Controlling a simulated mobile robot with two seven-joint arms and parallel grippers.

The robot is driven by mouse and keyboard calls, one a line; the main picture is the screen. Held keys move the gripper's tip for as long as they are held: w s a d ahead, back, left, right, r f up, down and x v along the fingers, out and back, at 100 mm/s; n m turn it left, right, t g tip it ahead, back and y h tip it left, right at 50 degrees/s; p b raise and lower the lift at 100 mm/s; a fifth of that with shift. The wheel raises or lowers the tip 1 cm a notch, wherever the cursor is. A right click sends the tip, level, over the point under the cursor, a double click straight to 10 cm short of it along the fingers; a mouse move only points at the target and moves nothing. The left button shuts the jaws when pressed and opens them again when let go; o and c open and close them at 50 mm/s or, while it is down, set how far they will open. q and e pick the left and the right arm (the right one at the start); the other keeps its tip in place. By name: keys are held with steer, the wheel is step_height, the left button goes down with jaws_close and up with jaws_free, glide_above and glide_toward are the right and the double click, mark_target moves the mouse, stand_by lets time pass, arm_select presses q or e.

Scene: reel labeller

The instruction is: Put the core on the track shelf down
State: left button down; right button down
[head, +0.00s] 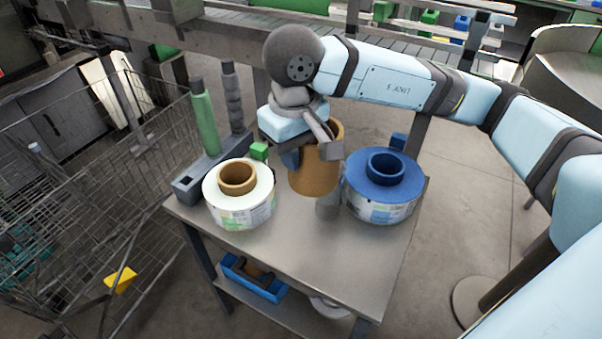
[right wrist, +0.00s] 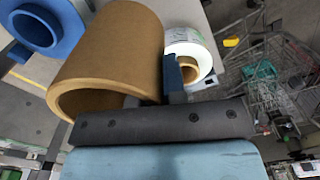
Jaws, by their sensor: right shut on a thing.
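The core is a brown cardboard tube (head: 316,172), roughly upright, between the two label reels over the metal table (head: 290,240). My right gripper (head: 318,148) is shut on its upper part. In the right wrist view the core (right wrist: 115,60) fills the left half, its open end facing the camera. One dark blue finger (right wrist: 173,78) shows beside its wall; the other is largely hidden. I cannot tell which surface is the track shelf. My left gripper is not in view.
A white reel (head: 240,208) stands left of the core, a blue reel (head: 381,203) right. A grey base (head: 200,180) with upright rollers is at the table's left. A blue bin (head: 252,279) is on the lower shelf. A wire cage (head: 90,190) stands left.

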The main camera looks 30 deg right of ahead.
steer(key=shift+f, duration=0.25)
steer(key=shift+s+f, duration=0.1)
steer(key=shift+f, duration=9.5)
steer(key=shift+f+b, duration=0.15)
steer(key=shift+b, duration=0.3)
steer(key=c, duration=1.6)
jaws_free()
steer(key=shift+c, duration=0.2)
steer(key=o, duration=0.5)
steer(key=shift+c, duration=0.2)
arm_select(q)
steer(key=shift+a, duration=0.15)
